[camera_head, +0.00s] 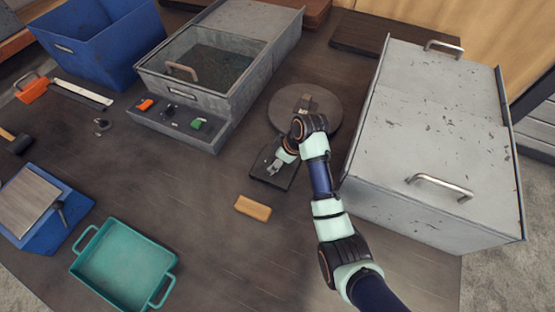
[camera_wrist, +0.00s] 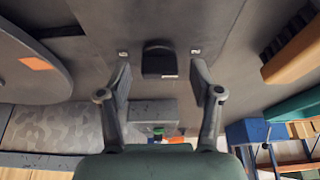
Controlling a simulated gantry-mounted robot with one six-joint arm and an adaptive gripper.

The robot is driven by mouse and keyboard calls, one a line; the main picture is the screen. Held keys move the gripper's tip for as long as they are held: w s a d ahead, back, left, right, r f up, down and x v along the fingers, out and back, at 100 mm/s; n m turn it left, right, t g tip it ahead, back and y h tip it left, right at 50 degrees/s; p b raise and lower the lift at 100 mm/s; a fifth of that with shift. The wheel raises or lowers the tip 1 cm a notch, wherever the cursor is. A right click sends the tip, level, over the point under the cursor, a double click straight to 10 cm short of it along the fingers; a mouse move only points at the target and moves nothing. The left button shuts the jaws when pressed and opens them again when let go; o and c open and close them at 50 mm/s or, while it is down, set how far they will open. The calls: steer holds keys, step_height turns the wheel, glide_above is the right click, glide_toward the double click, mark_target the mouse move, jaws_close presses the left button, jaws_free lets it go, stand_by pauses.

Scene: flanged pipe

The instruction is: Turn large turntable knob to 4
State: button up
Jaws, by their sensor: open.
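The turntable (camera_head: 322,118) is a round grey disc in the middle of the table, and its edge shows at the left in the wrist view (camera_wrist: 40,85). A dark control box (camera_head: 262,172) sits in front of it, under my gripper (camera_head: 276,164). In the wrist view a black knob (camera_wrist: 158,60) stands on the grey surface, with a small white label on either side. My gripper (camera_wrist: 160,69) is open, with one finger on each side of the knob in that view. I cannot tell whether the fingers touch it. The knob's setting is not readable.
A large grey metal box (camera_head: 430,150) with handles stands close on the right. A grey box with a window (camera_head: 215,60) and a switch panel (camera_head: 172,117) stands at the back left. A wooden block (camera_head: 253,208) and a teal tray (camera_head: 122,262) lie in front.

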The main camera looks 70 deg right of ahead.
steer(key=c, duration=1.1)
steer(key=shift+r, duration=0.1)
steer(key=shift+c, duration=0.2)
steer(key=shift+r+p, duration=0.1)
steer(key=shift+p, duration=0.25)
